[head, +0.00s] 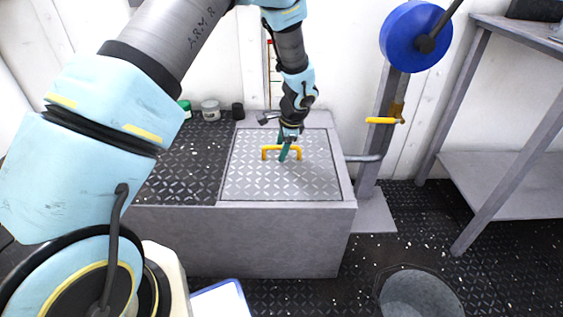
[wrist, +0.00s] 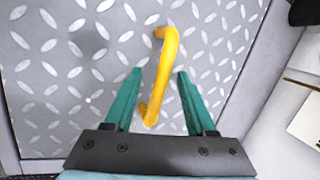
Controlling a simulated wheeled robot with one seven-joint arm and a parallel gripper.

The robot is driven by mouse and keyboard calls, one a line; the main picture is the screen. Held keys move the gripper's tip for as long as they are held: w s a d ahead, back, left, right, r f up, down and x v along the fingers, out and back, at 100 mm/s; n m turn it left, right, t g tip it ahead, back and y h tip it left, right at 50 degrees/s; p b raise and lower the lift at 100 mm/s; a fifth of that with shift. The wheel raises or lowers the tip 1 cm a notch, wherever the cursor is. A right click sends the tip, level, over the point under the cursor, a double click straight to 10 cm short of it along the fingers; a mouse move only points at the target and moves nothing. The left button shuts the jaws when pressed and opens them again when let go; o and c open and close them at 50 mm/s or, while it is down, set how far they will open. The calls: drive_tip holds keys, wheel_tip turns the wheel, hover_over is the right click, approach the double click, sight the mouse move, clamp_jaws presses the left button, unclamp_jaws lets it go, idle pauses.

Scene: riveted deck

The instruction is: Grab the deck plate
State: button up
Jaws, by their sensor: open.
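The deck plate (head: 255,183) is a grey metal tread plate set into the top of a grey box, with a yellow handle (head: 267,150) standing on it. In the wrist view the deck plate (wrist: 75,60) fills most of the picture. The handle (wrist: 167,57) runs up the middle there. My gripper (head: 285,152) is over the plate at the handle. In the wrist view my gripper (wrist: 158,73) is open, with one green finger on each side of the handle and a gap visible beside it. Whether the fingers touch the plate is unclear.
The grey box (head: 260,240) has a dark tread surface left of the plate, with jars (head: 210,110) at the back. A blue wheel (head: 415,37) on a post stands to the right. A grey bucket (head: 420,292) and a metal table (head: 500,180) are at right.

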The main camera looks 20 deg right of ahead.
clamp_jaws()
idle(0.4)
drive_tip(key=shift+r, duration=0.1)
idle(0.9)
